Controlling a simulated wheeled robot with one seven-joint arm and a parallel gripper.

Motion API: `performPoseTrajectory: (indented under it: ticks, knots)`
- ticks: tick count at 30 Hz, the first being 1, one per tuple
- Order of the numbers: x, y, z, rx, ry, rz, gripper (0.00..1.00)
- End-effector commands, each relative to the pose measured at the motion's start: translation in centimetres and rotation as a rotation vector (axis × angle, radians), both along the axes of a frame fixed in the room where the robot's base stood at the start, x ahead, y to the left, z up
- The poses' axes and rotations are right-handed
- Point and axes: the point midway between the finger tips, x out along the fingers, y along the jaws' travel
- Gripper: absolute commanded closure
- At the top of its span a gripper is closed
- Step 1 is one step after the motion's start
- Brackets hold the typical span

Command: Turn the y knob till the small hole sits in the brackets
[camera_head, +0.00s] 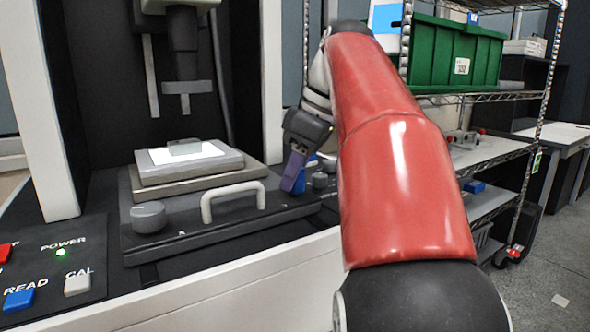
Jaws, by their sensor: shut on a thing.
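My gripper (294,170) points down at the right end of the stage base and is shut on what looks like a knob there. Its purple finger and dark body hide most of that knob, and I cannot read a label on it. A grey knob (149,216) stands clear at the left front of the base. The stage plate (145,172) carries a bright white surface with a small grey part (184,147) on it. The dark probe column (184,55) hangs above, with a grey bracket-like end (188,87). The small hole and the brackets are too small to make out.
Small grey knobs (320,180) stand just right of my gripper. A pale handle (233,190) arches at the base front. A button panel (60,265) is at lower left. A wire rack (490,155) with a green crate (452,55) stands behind my red arm.

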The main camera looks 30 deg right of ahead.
Motion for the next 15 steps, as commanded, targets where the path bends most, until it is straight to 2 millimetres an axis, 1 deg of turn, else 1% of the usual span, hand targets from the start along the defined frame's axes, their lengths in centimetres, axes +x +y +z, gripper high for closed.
performPoseTrajectory:
  ticks: [6, 15]
  knots:
    - [0.06, -0.02, 0.06, -0.001, -0.002, 0.093, 0.92]
    - [0.02, 0.01, 0.07, 0.0, -0.003, 0.14, 0.92]
